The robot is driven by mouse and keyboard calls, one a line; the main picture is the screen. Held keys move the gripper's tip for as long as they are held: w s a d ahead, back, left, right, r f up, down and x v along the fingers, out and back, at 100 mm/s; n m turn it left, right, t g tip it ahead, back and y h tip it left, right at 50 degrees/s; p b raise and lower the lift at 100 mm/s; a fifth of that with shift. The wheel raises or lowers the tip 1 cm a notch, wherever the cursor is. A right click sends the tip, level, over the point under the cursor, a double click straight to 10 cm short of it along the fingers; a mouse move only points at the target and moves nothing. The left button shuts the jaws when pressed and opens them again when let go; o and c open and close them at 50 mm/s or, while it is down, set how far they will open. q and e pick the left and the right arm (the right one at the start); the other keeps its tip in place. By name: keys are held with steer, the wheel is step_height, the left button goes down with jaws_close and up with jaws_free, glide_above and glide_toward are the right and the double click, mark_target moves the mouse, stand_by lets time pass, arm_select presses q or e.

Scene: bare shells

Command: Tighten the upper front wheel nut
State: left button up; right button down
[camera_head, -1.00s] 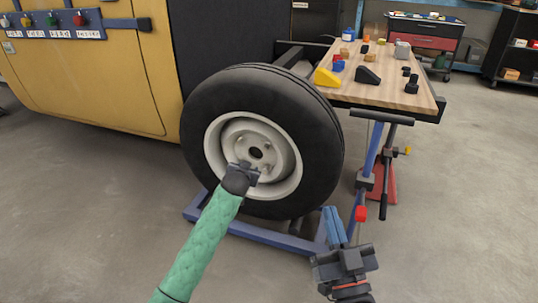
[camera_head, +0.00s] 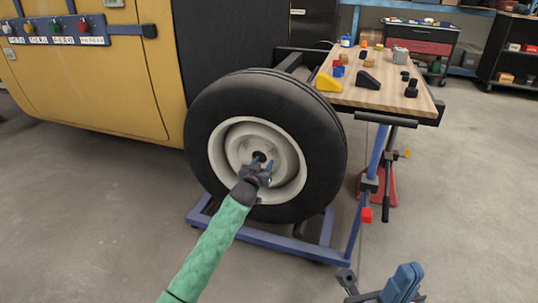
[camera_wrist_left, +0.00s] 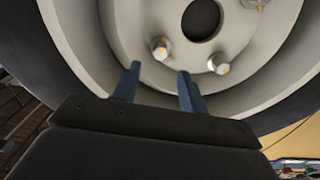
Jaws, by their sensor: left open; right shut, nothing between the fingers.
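The wheel, a black tyre (camera_head: 318,150) with a pale rim (camera_head: 224,150), stands upright. My left gripper (camera_head: 263,164) is in front of the hub, its blue fingers open and empty. In the left wrist view the rim (camera_wrist_left: 95,50) fills the background, with a dark centre hole (camera_wrist_left: 201,20). Wheel nuts with yellowish marks show there: one nut (camera_wrist_left: 159,48) just ahead of the open fingers (camera_wrist_left: 159,72), a second (camera_wrist_left: 218,64) to their right, a third (camera_wrist_left: 254,4) at the top. I cannot tell which is the upper front one. My right gripper (camera_head: 408,274) is shut, low and away from the wheel.
A blue stand (camera_head: 275,240) lies under the wheel. A wooden workbench (camera_head: 385,92) with small blocks is behind to the right, its blue leg (camera_head: 368,185) and a red-tipped handle near the tyre. A yellow panel (camera_head: 95,90) is at left. The floor in front is open.

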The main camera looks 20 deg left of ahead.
mark_target(269, 153)
arm_select(q)
steer(key=shift+w+d+b, duration=0.1)
steer(key=shift+w+b, duration=1)
steer(key=shift+w, duration=2.55)
jaws_close()
